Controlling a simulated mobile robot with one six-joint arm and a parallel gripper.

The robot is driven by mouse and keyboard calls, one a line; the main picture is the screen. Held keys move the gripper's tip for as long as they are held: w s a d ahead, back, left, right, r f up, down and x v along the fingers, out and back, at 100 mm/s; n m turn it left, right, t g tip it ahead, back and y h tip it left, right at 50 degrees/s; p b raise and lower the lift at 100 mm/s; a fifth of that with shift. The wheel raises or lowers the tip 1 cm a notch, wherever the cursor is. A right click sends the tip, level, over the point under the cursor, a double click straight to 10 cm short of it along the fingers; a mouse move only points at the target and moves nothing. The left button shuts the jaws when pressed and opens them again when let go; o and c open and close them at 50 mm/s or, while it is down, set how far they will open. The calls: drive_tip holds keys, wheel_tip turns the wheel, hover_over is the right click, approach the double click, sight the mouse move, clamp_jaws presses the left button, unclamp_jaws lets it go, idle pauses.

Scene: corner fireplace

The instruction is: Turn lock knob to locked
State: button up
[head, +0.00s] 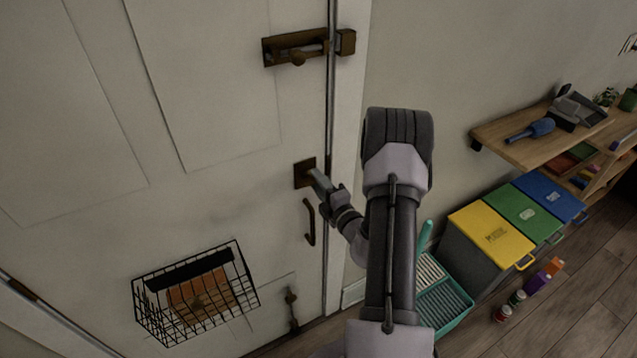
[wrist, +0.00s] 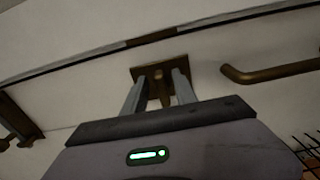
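The lock knob (wrist: 163,92) is a small brown metal piece on a square brown plate (wrist: 150,72), seen near the middle of the wrist view. In the head view the plate (head: 304,172) is on the white door (head: 215,110), near its right edge. My gripper (wrist: 160,86) reaches the plate, with one finger on each side of the knob. A gap shows between the knob and each finger, so the gripper looks open around it. In the head view my gripper (head: 318,179) hides the knob.
A brown slide bolt (head: 300,48) is above the plate, and a curved pull handle (head: 309,222) is just below it. A wire basket (head: 195,295) hangs lower left on the door. Coloured bins (head: 492,236) and a wooden shelf (head: 510,140) stand to the right.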

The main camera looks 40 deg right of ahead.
drive_tip(key=v, duration=1.7)
drive_tip(key=shift+s+b, duration=0.25)
drive_tip(key=shift+b, duration=0.1)
drive_tip(key=shift+f, duration=0.1)
